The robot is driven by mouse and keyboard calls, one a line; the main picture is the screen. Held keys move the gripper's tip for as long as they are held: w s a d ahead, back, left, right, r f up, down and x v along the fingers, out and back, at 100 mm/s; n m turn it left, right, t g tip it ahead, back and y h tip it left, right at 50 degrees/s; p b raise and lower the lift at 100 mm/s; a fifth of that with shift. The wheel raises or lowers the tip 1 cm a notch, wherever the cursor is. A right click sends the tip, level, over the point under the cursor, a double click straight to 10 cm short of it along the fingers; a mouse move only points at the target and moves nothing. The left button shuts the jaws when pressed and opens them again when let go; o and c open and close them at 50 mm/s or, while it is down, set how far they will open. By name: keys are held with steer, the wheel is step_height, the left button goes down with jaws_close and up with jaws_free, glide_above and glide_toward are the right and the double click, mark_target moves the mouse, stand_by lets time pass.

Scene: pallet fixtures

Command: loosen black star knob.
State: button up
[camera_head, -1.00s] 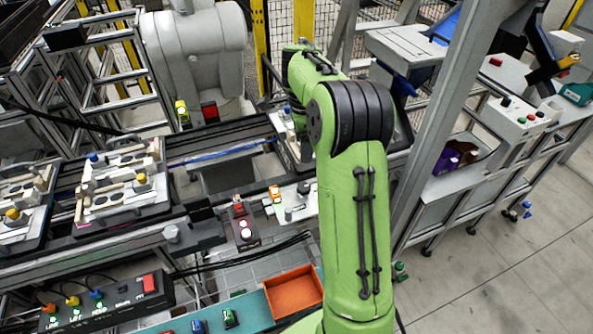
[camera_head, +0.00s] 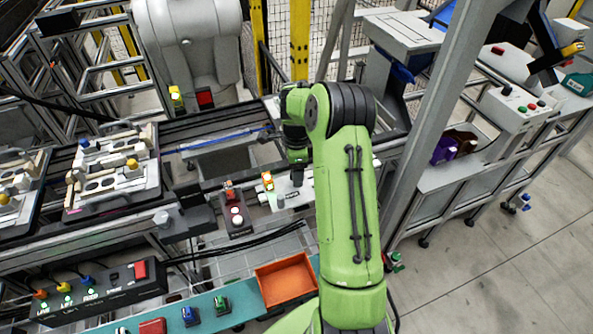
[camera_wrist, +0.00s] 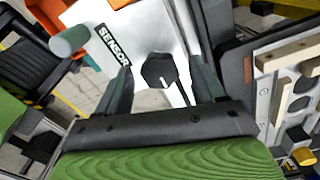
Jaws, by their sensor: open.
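The black star knob (camera_wrist: 158,71) sits on a white bracket (camera_wrist: 95,22) marked SENSOR, which fills the middle of the wrist view. My gripper (camera_wrist: 163,82) is open, with one dark finger on each side of the knob in that picture. A gap shows between the knob and each finger. I cannot tell how far the fingertips are above the bracket. In the head view my gripper (camera_head: 297,172) points down over the white bracket (camera_head: 283,199). The knob cannot be made out clearly there.
A grey-green cylinder (camera_wrist: 70,40) stands out from the bracket's left side. A fixture pallet (camera_head: 112,205) with yellow and blue knobs lies to the left on the conveyor. A red-and-white button box (camera_head: 236,215) is just left of the bracket. An orange tray (camera_head: 286,283) lies in front.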

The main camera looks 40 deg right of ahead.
steer(key=c, duration=1.1)
steer(key=shift+o, duration=0.2)
steer(key=shift+n, duration=0.3)
steer(key=n, duration=1)
steer(key=shift+n, duration=0.3)
steer(key=n, duration=0.5)
steer(key=shift+s, duration=0.1)
steer(key=n, duration=0.6)
steer(key=shift+n, duration=0.3)
